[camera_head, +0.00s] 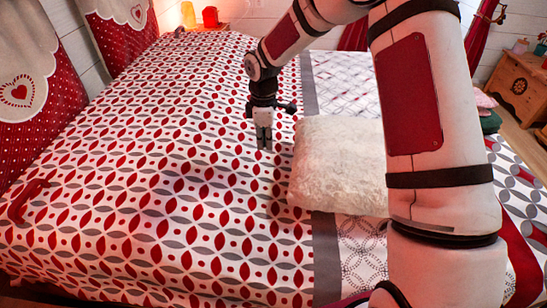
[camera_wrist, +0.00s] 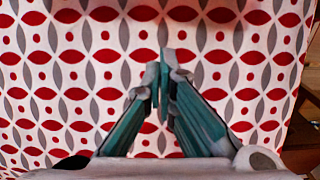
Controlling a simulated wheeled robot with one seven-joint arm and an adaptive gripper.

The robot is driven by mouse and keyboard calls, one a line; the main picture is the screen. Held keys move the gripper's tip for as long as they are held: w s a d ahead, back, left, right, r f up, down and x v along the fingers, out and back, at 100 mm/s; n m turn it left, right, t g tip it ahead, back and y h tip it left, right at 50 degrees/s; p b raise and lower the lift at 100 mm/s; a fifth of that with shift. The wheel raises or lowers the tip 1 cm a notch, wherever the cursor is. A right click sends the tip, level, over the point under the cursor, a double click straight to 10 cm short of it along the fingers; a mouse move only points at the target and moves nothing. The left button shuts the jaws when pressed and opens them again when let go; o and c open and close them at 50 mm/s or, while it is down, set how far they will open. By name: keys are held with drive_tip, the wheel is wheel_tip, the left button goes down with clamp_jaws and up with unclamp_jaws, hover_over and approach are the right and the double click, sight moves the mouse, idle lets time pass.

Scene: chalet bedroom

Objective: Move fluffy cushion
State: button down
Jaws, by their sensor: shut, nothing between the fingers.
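A fluffy cream-white cushion (camera_head: 338,165) lies flat on the bed, right of the middle in the head view. My arm hides part of its right side. My gripper (camera_head: 264,146) points down over the patterned bedspread, just left of the cushion, with a gap between them in the picture. In the wrist view, the gripper (camera_wrist: 164,62) has its fingertips together with nothing between them. Only bedspread shows below the fingers there; the cushion is not in that view.
The bed's red, grey and white bedspread (camera_head: 130,190) is broad and mostly clear. A small red item (camera_head: 28,200) lies at its left edge. Red lamps (camera_head: 210,17) stand beyond the bed. A wooden chest (camera_head: 518,85) and dark green and pink cushions (camera_head: 489,121) are at the right.

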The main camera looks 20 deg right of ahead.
wheel_tip(320, 180, down, 9)
drive_tip(key=shift+s+f+b, duration=0.1)
drive_tip(key=shift+b, duration=0.55)
drive_tip(key=d, duration=0.3)
drive_tip(key=shift+s+f, duration=0.2)
drive_tip(key=shift+s, duration=0.2)
drive_tip(key=shift+s+d, duration=0.2)
drive_tip(key=shift+d, duration=0.2)
drive_tip(key=s+d+p, duration=0.1)
drive_tip(key=s+d, duration=0.1)
drive_tip(key=d, duration=0.5)
drive_tip(key=s+d+p, duration=0.2)
drive_tip(key=d, duration=0.5)
drive_tip(key=s+d+p, duration=0.2)
drive_tip(key=d, duration=0.4)
drive_tip(key=shift+s+d, duration=0.4)
